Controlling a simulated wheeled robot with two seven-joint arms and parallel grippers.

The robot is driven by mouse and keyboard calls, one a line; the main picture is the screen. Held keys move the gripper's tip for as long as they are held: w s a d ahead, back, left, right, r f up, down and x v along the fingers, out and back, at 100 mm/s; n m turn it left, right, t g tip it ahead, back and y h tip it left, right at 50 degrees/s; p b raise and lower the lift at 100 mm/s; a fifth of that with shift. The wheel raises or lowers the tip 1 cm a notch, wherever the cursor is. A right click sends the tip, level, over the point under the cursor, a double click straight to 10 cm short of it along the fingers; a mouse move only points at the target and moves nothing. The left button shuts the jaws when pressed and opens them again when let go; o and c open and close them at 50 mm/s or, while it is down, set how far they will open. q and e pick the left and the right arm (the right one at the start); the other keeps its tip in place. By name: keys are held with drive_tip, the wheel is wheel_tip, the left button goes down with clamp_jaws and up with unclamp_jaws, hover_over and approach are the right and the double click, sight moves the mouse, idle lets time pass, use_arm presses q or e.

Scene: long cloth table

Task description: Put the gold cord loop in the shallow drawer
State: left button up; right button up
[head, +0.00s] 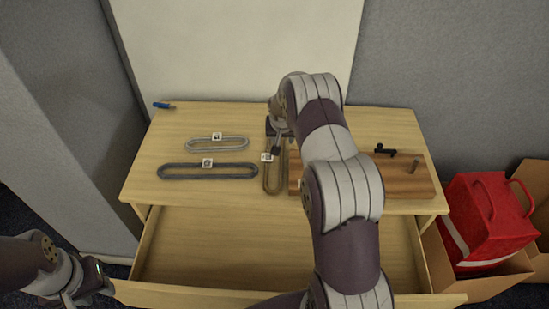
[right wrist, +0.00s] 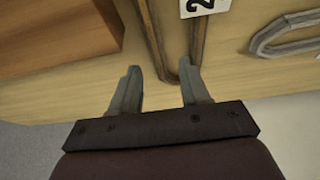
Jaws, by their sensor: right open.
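The gold cord loop (head: 273,188) lies on the wooden tabletop, a long narrow loop with a white tag. It also shows in the right wrist view (right wrist: 152,42), its rounded end near my fingers. My right gripper (head: 276,149) is over the far end of the loop, open; in the right wrist view its two fingers (right wrist: 158,82) are apart with the loop's end between or just beyond them. Contact cannot be told. The shallow drawer (head: 185,240) is pulled out below the tabletop, and its visible floor is bare. My left gripper (head: 85,283) is at lower left, its jaws unclear.
A light grey loop (head: 231,148) and a dark grey loop (head: 230,177) lie left of the gold one. A wooden board (head: 400,184) with a peg and a black piece is to the right. A blue-handled tool (head: 163,105) lies far left. A red bag (head: 487,215) stands right of the table.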

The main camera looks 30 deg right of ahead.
drive_tip(key=shift+w+d+f, duration=0.1)
drive_tip(key=shift+w+f, duration=0.1)
drive_tip(key=shift+f, duration=0.3)
clamp_jaws()
